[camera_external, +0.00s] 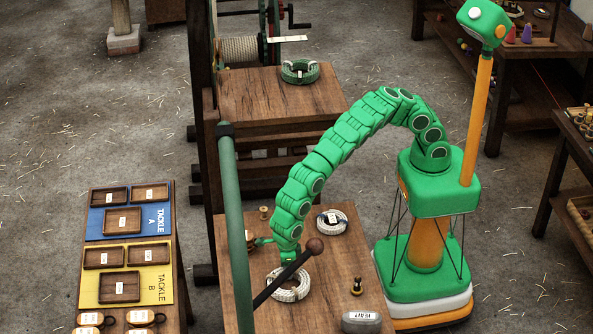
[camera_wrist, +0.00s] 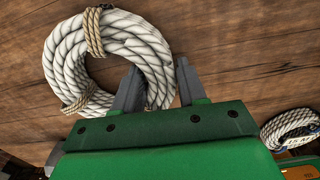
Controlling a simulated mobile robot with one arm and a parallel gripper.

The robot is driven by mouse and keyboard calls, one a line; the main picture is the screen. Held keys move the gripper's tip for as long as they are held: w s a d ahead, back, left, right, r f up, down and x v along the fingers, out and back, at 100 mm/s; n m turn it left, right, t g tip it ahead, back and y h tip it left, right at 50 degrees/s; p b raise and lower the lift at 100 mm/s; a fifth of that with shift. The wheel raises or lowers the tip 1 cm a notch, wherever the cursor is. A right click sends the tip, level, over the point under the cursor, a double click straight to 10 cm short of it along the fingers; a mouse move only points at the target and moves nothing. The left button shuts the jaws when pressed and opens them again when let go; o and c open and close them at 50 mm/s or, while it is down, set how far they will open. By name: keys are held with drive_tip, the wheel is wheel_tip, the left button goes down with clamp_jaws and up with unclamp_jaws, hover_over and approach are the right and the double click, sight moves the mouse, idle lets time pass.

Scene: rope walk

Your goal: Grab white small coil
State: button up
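A white rope coil with tan bindings (camera_wrist: 72,68) lies flat on a wooden bench (camera_external: 345,270); it also shows below my arm's end in the external view (camera_external: 300,291). My gripper (camera_wrist: 158,66) is open at its right side. One finger is on the inner side of the coil's rope ring and the other just outside it, with the rope between them. Whether they touch it I cannot tell. A second white coil with a tag (camera_external: 332,221) lies farther back on the bench, also at the right of the wrist view (camera_wrist: 291,127).
A green post (camera_external: 237,230) stands at the bench's left. A small dark fitting (camera_external: 356,287) and grey labelled block (camera_external: 361,322) lie at front right. A green coil (camera_external: 299,71) is on another bench.

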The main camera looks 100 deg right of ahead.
clamp_jaws()
drive_tip(key=shift+w+r, duration=0.1)
drive_tip(key=shift+r, duration=1.45)
drive_tip(key=s+d+r, duration=0.7)
drive_tip(key=s+r, duration=0.3)
drive_tip(key=s, duration=0.2)
drive_tip(key=shift+d, duration=0.15)
